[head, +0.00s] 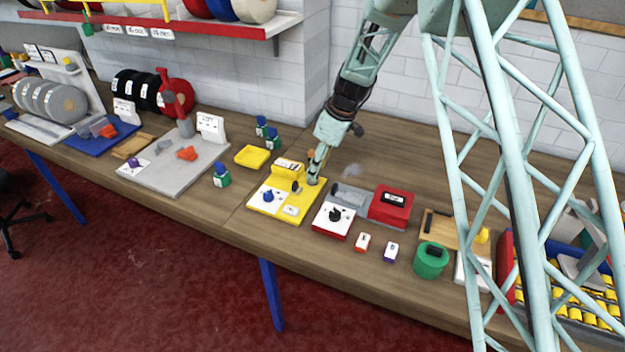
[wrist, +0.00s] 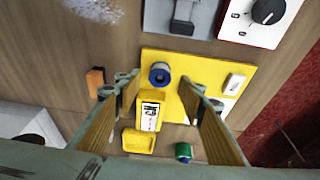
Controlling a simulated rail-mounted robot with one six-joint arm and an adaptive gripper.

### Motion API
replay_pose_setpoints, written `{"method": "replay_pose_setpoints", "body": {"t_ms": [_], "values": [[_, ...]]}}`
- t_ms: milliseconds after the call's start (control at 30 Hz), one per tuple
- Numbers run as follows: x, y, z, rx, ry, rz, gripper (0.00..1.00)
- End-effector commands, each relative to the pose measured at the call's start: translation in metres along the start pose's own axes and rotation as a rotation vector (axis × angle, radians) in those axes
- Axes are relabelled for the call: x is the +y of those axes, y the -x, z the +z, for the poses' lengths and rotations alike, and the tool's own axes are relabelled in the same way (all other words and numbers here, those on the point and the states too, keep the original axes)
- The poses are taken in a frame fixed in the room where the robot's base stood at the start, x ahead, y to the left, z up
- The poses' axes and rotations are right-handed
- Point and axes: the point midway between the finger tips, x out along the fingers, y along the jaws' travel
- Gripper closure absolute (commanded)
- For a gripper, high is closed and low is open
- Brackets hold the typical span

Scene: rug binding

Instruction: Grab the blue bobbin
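The blue bobbin (wrist: 160,74) shows in the wrist view as a small dark-blue ring with a pale centre, on the yellow board (wrist: 205,66). In the head view I cannot clearly pick it out near the gripper's tips. My gripper (wrist: 160,84) is open, its two wooden-looking fingers on either side of the bobbin in the picture, with nothing held. In the head view my gripper (head: 314,178) points down at the back right part of the yellow board (head: 295,219). I cannot tell its exact height above the bobbin.
A labelled yellow box (head: 288,168) stands on the board, close to my gripper. A white panel with a blue knob (head: 268,196) is at its front left. A red box (head: 390,205) and a black-knob panel (head: 334,216) stand right. A yellow tray (head: 252,156) lies behind left.

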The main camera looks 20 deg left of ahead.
Motion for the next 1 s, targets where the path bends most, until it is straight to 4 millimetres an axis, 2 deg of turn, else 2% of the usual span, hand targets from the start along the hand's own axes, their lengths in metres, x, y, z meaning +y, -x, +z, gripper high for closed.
{"method": "replay_pose_setpoints", "body": {"t_ms": [400,1000], "values": [[0.000,-0.038,0.001,-0.001,-0.002,-0.002,0.63],[0.000,-0.041,0.001,-0.001,-0.001,-0.001,0.63]]}}
